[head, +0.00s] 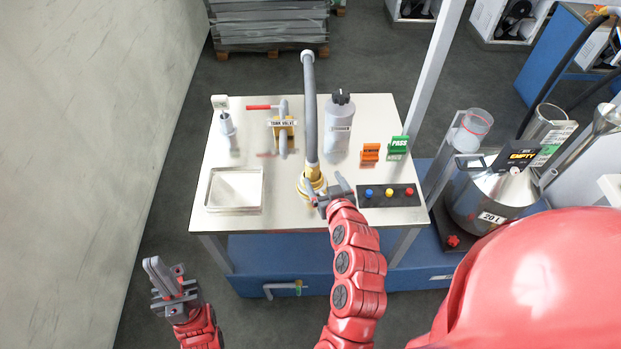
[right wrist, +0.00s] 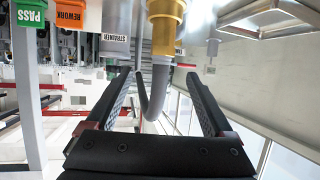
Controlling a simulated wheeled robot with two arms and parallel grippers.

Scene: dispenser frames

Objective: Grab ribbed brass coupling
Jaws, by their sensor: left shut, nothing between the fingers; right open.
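The ribbed brass coupling (head: 308,188) sits at the lower end of a grey hose (head: 310,110) on the white table. In the right wrist view the coupling (right wrist: 165,32) shows at the top centre, just beyond the fingertips, with the grey hose joined to it. My right gripper (head: 326,188) is open, its fingers close beside the coupling; in the right wrist view the open gripper (right wrist: 160,82) has no grip on it. My left gripper (head: 165,276) is shut and empty, off the table's front left. The fingers hide part of the coupling in the head view.
A button panel (head: 405,203) lies to the right. A tank valve (head: 283,138), a grey bottle (head: 338,130), an orange sign (head: 370,152) and a green PASS sign (head: 398,144) stand behind.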

